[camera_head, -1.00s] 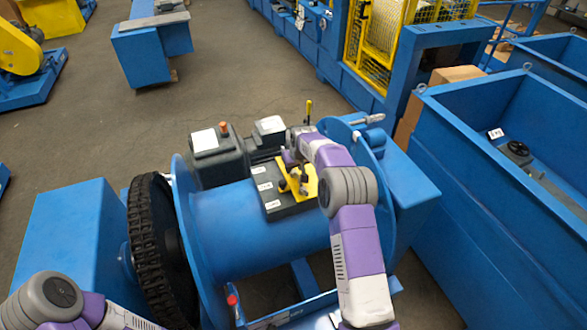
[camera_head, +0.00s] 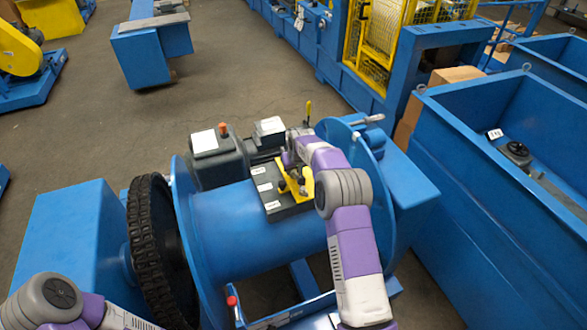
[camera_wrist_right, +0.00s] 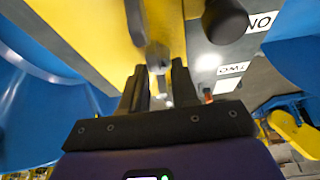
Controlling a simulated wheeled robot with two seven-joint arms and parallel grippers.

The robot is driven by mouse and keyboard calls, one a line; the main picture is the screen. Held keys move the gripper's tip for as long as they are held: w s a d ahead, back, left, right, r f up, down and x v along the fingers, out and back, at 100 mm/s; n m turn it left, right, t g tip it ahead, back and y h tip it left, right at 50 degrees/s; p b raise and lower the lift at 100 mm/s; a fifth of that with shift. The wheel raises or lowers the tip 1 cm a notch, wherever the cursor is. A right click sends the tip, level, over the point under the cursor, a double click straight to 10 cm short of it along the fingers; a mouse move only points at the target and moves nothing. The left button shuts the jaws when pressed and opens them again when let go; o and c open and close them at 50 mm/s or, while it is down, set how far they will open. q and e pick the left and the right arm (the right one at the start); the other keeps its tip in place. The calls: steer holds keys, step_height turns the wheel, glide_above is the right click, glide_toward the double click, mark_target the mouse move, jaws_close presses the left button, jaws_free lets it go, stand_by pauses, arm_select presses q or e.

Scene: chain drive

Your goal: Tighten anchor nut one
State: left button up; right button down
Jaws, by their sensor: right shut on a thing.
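A dark block (camera_head: 290,211) with several white labels and a yellow plate (camera_head: 307,184) sits on top of the blue drum (camera_head: 240,228). My right gripper (camera_head: 288,178) is over this block and reaches down at the yellow plate. In the right wrist view my right gripper (camera_wrist_right: 157,88) is closed on a small grey part (camera_wrist_right: 158,56) beside the yellow plate. Which nut this is cannot be told; the fingers hide much of it. A dark round knob (camera_wrist_right: 225,20) stands beside it, near labels, one reading TWO (camera_wrist_right: 233,68). My left gripper is out of view.
A black chain ring (camera_head: 147,240) is left of the drum. A grey motor (camera_head: 218,162) stands behind it, with a yellow-handled lever (camera_head: 308,108) farther back. A blue flange (camera_head: 370,165) closes the drum's right end. A blue bin (camera_head: 470,190) stands at right.

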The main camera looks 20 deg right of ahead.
steer(key=m+h, duration=0.1)
steer(key=m, duration=0.2)
steer(key=m+h+p, duration=0.1)
steer(key=m, duration=0.2)
steer(key=shift+r+g, duration=0.1)
steer(key=shift+g, duration=0.3)
steer(key=m+g+h+p, duration=0.1)
steer(key=m, duration=0.3)
steer(key=shift+m+g+h+p, duration=0.4)
steer(key=shift+m+g, duration=0.2)
steer(key=shift+m, duration=1.1)
steer(key=c, duration=1.2)
jaws_free()
steer(key=w+v, duration=0.1)
steer(key=v, duration=0.6)
steer(key=shift+s+r+p, duration=0.25)
steer(key=shift+s+p, duration=0.1)
steer(key=shift+s, duration=0.15)
steer(key=shift+a, duration=0.15)
